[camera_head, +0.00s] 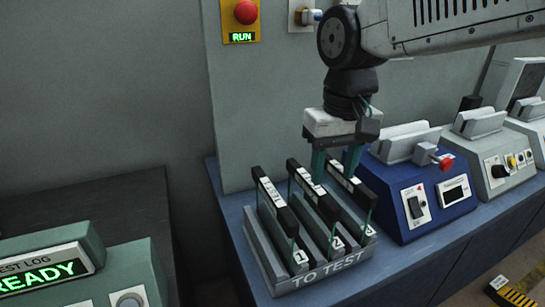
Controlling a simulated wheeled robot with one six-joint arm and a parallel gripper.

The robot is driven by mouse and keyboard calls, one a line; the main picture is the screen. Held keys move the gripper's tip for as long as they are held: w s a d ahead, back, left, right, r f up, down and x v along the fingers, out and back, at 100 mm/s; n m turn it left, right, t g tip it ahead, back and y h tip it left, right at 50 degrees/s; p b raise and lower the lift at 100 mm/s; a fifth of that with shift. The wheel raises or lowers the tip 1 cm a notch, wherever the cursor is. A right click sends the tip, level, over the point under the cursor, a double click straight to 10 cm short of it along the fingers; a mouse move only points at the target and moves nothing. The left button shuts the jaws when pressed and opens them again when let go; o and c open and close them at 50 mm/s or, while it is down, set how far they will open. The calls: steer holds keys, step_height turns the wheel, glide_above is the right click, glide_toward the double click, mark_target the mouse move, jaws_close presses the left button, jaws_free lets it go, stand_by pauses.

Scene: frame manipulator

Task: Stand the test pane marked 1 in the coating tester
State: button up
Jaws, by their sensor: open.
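Three upright test panes with black top edges and white labels stand in a grey rack (322,281) marked TO TEST: a left pane (273,200), a middle pane (312,190) and a right pane (345,180). My gripper (335,176) is open and empty, pointing down at the right pane's far end. One teal finger is on each side of that pane's top; contact cannot be told. No machine is legibly marked as the coating tester.
A blue machine (428,207) with a red-tipped lever (445,162) stands right of the rack, with white slotted machines (487,155) beyond. A red button (246,12) over a RUN sign is on the wall. A green READY console (75,270) is at lower left.

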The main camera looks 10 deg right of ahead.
steer(key=n, duration=0.1)
glide_above(272, 191)
steer(key=shift+d+f, duration=0.15)
steer(key=shift+f, duration=0.5)
steer(key=shift+a+f, duration=0.15)
steer(key=shift+a, duration=0.05)
steer(key=shift+f, duration=4.4)
jaws_close()
